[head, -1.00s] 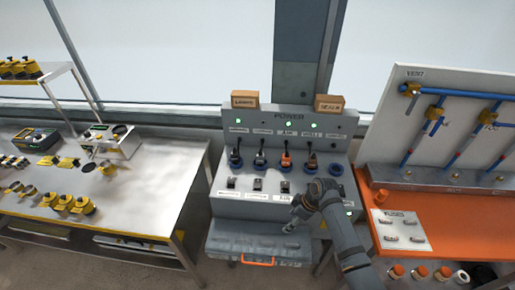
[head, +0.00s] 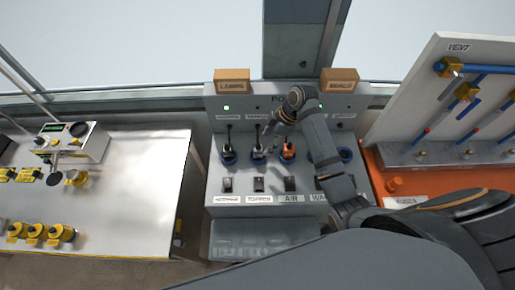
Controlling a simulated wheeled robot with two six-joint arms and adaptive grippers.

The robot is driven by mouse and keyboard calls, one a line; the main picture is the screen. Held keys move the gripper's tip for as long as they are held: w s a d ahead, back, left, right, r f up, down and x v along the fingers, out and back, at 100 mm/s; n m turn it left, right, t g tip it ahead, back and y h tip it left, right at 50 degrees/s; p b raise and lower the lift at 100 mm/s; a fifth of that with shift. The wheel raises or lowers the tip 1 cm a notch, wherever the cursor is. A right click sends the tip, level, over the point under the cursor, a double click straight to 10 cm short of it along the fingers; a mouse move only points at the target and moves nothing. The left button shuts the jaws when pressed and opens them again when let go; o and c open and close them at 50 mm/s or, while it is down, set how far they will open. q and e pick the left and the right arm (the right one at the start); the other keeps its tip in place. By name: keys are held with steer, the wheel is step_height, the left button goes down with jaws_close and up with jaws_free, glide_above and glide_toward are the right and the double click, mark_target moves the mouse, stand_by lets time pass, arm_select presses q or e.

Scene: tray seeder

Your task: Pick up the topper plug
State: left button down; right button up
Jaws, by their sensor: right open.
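The topper plug (head: 258,148) is the dark plug with a grey body, second from the left on the grey power panel (head: 215,135). It stands in a blue ring socket above the switch labelled TOPPER. My right gripper (head: 271,134) is open and empty, just above and right of this plug, close to its upper part. Whether the fingers touch it, I cannot tell. My right arm comes in from the lower right and hides part of the panel. My left gripper is not in view.
A dark plug (head: 229,148) stands to the left and an orange plug (head: 288,149) close to the right. Two cardboard boxes, LAMPS (head: 232,79) and another (head: 339,80), sit on top. A steel table (head: 140,190) is left; an orange bench (head: 392,181) is right.

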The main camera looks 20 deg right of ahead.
mark_target(261, 147)
steer(key=x, duration=0.2)
steer(key=shift+w+a+f, duration=0.2)
steer(key=shift+a+f, duration=0.05)
steer(key=shift+f, duration=0.1)
steer(key=shift+w+f, duration=0.45)
steer(key=shift+f, duration=0.05)
steer(key=shift+p+x, duration=0.9)
steer(key=shift+p, duration=0.25)
steer(key=x, duration=0.3)
steer(key=shift+s+a, duration=0.1)
steer(key=shift+s, duration=0.05)
steer(key=c, duration=1.3)
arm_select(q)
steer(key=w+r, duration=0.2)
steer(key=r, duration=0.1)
arm_select(e)
steer(key=shift+c, duration=0.2)
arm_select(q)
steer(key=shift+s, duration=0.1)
